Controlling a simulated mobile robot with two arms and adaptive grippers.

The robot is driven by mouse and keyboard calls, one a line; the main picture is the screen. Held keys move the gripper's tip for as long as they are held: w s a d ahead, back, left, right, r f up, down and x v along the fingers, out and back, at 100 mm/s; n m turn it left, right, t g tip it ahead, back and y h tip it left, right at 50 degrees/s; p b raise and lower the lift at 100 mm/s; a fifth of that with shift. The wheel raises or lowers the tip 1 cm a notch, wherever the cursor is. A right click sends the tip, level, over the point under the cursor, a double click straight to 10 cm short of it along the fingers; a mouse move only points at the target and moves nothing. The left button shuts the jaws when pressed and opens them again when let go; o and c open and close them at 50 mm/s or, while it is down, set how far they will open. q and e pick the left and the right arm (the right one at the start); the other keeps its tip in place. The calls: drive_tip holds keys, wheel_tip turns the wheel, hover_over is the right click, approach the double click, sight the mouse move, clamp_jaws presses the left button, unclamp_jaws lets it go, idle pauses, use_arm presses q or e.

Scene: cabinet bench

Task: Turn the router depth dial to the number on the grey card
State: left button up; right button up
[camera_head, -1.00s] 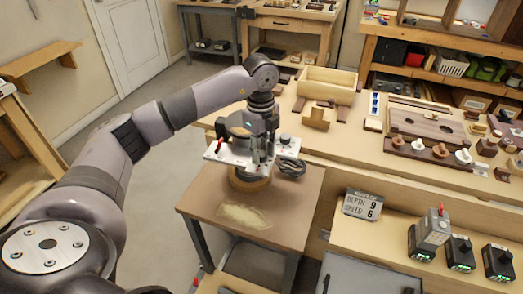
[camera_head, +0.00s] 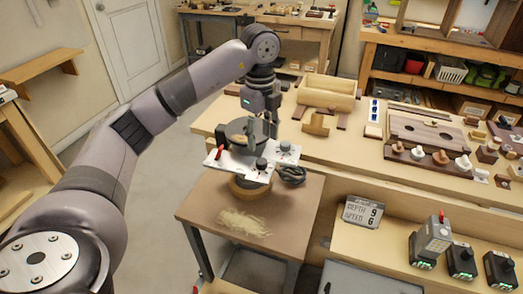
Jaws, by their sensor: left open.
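The router (camera_head: 228,160) stands on the small brown table, with a white plate, a red lever at the left, and black dials on top. One dial (camera_head: 285,146) sits at the plate's right end and another (camera_head: 261,163) nearer its front edge; their markings are too small to read. The grey card (camera_head: 362,212) stands at the right and reads DEPTH 9, SPEED 6. My left gripper (camera_head: 263,125) points down over the router's rear, open and empty, with its fingers above the plate. It partly hides the router. My right gripper is not in view.
Sawdust (camera_head: 244,222) lies on the small brown table (camera_head: 290,225). A black coiled cable (camera_head: 291,174) lies at the router's right. Battery chargers (camera_head: 461,257) stand on the right bench.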

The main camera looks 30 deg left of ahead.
use_arm(q)
drive_tip(key=shift+r, duration=2.05)
